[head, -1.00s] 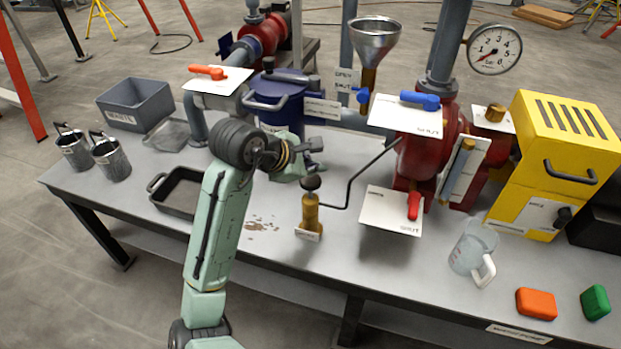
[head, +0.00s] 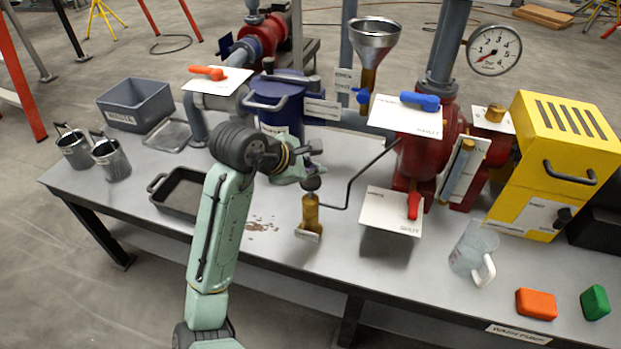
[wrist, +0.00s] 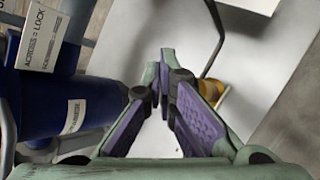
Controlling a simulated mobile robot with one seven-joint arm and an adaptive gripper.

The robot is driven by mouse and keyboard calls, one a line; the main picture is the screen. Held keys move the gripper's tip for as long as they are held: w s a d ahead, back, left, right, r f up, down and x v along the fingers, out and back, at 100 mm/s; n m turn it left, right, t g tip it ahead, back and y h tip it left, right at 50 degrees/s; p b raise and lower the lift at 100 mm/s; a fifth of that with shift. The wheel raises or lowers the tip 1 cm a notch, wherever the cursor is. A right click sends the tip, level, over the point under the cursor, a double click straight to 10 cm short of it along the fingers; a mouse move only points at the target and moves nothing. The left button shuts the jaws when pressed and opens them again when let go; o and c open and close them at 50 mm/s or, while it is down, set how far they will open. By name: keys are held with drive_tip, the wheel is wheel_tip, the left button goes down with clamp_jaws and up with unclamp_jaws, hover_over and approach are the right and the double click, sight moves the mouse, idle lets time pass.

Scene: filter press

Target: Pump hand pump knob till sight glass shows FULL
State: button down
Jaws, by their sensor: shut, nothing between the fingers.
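The hand pump (head: 310,213) is a small upright brass cylinder on the bench with a round dark knob (head: 312,184) on top. My gripper (head: 313,168) is shut and empty, just above and slightly left of the knob; I cannot tell whether it touches it. In the wrist view my gripper's fingertips (wrist: 165,82) are close together, and part of the brass pump (wrist: 212,92) shows behind the right finger, the knob hidden. The sight glass (head: 461,170) is a tube on a white plate beside the red vessel; its level cannot be read.
A bent dark pipe (head: 352,180) runs from the pump to the red vessel (head: 420,155). A white card with a red lever (head: 414,206) is right of the pump. The blue canister (head: 279,105) stands behind my gripper, and a black tray (head: 180,192) lies left of my arm.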

sight(313, 182)
drive_tip(key=shift+f, duration=0.25)
drive_tip(key=shift+f+b, duration=0.8)
drive_tip(key=shift+f, duration=1.15)
idle(1.5)
drive_tip(key=shift+r, duration=0.15)
drive_tip(key=shift+r+p, duration=2.25)
drive_tip(key=shift+p, duration=0.75)
drive_tip(key=shift+r+p, duration=0.35)
drive_tip(key=shift+r, duration=2.15)
